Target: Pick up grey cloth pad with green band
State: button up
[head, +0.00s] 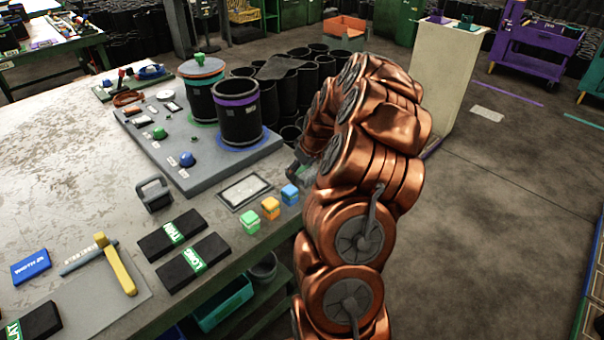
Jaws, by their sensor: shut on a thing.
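My gripper (298,171) shows only in part, at the right edge of the bench, beyond the coloured cubes. My copper arm covers the rest of it. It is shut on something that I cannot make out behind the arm. I cannot pick out a grey cloth pad for certain. Two dark flat pads with green bands lie on the bench front, one farther back (172,236) and one nearer (193,262), both apart from my gripper. Another dark pad with a green band (33,321) lies at the lower left, cut off by the frame.
A grey board (190,180) holds two black sleeves, one with a purple band (238,112) and one with an orange top (203,95). Green, orange and blue cubes (270,208) line the bench edge. A yellow-handled tool (116,266) lies left.

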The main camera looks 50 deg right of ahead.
jog(key=c, duration=0.3)
jog(key=shift+c, duration=0.2)
notch_tip(320, 180, up, 10)
jog(key=shift+r+b, duration=0.1)
jog(key=shift+b, duration=0.95)
